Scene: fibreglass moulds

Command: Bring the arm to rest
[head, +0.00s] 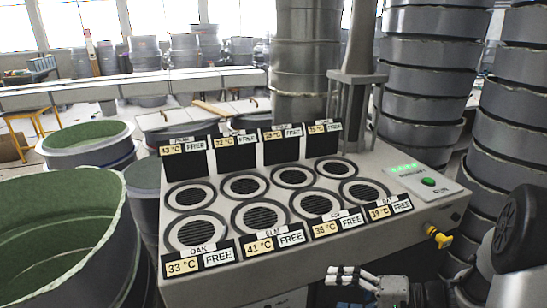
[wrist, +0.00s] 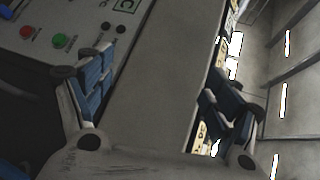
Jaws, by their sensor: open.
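My gripper (head: 352,277) is low at the front right of the head view, in front of the grey station's front face. Its fingers point left and hold nothing. In the wrist view my gripper (wrist: 165,98) is open, with two blue-padded fingers wide apart. Between and beyond them is a plain grey surface. Part of my arm (head: 515,228) shows at the right edge of the head view.
The grey station (head: 300,262) has two rows of round grilles with temperature labels reading FREE. A green-lit control box (head: 425,183) and a yellow valve (head: 439,237) are at its right. Stacked moulds (head: 425,75) stand behind; a green-lined tub (head: 60,235) stands left.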

